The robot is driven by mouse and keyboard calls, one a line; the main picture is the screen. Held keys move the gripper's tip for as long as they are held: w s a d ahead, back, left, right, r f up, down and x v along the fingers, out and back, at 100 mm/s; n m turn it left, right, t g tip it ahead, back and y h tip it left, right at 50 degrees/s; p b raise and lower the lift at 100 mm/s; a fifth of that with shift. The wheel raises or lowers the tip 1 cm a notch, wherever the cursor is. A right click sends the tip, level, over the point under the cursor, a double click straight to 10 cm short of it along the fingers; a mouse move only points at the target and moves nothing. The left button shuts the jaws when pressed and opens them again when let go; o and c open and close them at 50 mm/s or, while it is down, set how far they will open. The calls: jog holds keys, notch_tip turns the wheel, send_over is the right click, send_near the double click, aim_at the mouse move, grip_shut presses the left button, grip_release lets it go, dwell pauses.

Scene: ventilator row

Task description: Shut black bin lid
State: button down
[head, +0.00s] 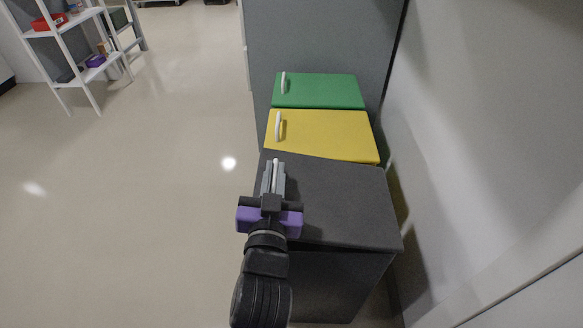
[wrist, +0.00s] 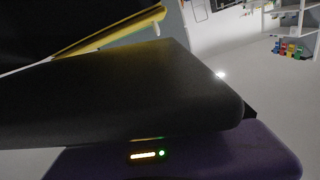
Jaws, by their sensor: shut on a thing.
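The black bin (head: 335,285) stands nearest in the head view, with its dark lid (head: 340,205) over it. The lid looks at most slightly raised; I cannot tell whether it is fully down. My gripper (head: 273,178) is over the left part of this lid, shut on its pale handle (head: 276,161). Only the far end of the handle shows; the fingers hide the rest. In the wrist view the dark lid (wrist: 120,95) fills the middle, close to the camera and tilted in the picture.
The yellow-lidded bin (head: 325,135) and green-lidded bin (head: 320,91) stand in a row beyond, both lids down. A pale wall (head: 480,150) runs close along the right. Open floor (head: 150,200) lies to the left, with a white shelf (head: 75,45) at the far left.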

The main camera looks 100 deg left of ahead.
jog(key=shift+n, duration=0.5)
jog(key=f+b, duration=0.1)
jog(key=f, duration=0.1)
jog(key=s+f+b, duration=0.1)
jog(key=f, duration=0.1)
jog(key=shift+s+f, duration=0.1)
jog(key=shift+s, duration=0.05)
jog(key=shift+s+f+b, duration=0.15)
jog(key=shift+f+b, duration=0.3)
jog(key=shift+f, duration=0.3)
jog(key=shift+f, duration=0.1)
jog(key=c, duration=1.5)
grip_release()
jog(key=shift+d, duration=0.1)
jog(key=shift+w+d, duration=0.25)
jog(key=shift+d, duration=1.7)
jog(key=shift+w+d, duration=0.2)
jog(key=shift+d, duration=1.7)
